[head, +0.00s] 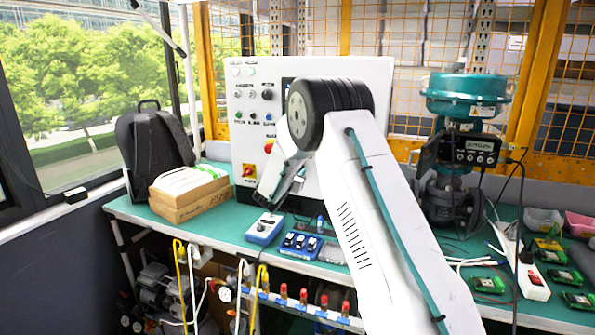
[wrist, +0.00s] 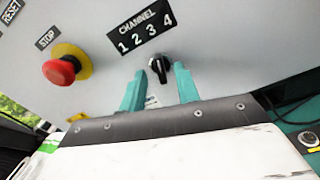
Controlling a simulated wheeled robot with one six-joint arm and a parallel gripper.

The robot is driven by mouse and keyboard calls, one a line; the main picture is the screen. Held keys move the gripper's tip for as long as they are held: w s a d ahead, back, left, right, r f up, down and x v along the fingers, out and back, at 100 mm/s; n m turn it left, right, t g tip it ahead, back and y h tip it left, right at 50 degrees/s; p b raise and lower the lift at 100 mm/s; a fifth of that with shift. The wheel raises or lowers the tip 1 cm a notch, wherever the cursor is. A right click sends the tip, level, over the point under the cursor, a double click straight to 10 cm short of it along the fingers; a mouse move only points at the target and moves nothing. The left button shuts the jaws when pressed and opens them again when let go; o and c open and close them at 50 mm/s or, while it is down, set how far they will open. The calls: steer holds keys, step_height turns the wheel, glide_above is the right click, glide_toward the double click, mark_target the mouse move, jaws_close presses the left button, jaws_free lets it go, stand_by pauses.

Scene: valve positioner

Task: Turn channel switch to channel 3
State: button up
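The channel switch (wrist: 159,68) is a small black rotary knob on the grey panel face in the wrist view. Above it is a black label (wrist: 145,33) reading CHANNEL 1 2 3 4. I cannot tell which number the knob points at. My gripper (wrist: 160,73) has two teal fingers set apart, one to each side of the knob in the picture, with nothing held. I cannot tell how close the fingertips are to the panel. In the head view my gripper (head: 287,184) is in front of the white control cabinet (head: 345,73), and my arm hides the switch.
A red STOP button (wrist: 60,70) on a yellow ring is left of the switch. In the head view, a blue device (head: 264,229) and a blue tray (head: 300,246) lie on the green bench below. A cardboard box (head: 187,194) and backpack (head: 155,147) stand left; a teal valve actuator (head: 467,90) stands right.

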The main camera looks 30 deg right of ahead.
steer(key=v, duration=0.6)
stand_by(0.3)
steer(key=s+m+g+y, duration=0.3)
steer(key=s+m+g, duration=1)
steer(key=s, duration=1.3)
steer(key=s+a+r+m+t+y, duration=0.1)
steer(key=s+a+r+m+y, duration=0.1)
steer(key=s+a, duration=0.4)
steer(key=s+a+r+m+t+y, duration=0.1)
steer(key=s+a+r+m+y, duration=0.2)
steer(key=s+a, duration=0.4)
steer(key=s+a+r+m+t+y, duration=0.1)
steer(key=s+a+m+y, duration=0.3)
steer(key=s, duration=1)
steer(key=shift+a+r+m+y, duration=0.3)
steer(key=shift+a+r+y, duration=0.55)
steer(key=shift+a+y, duration=0.4)
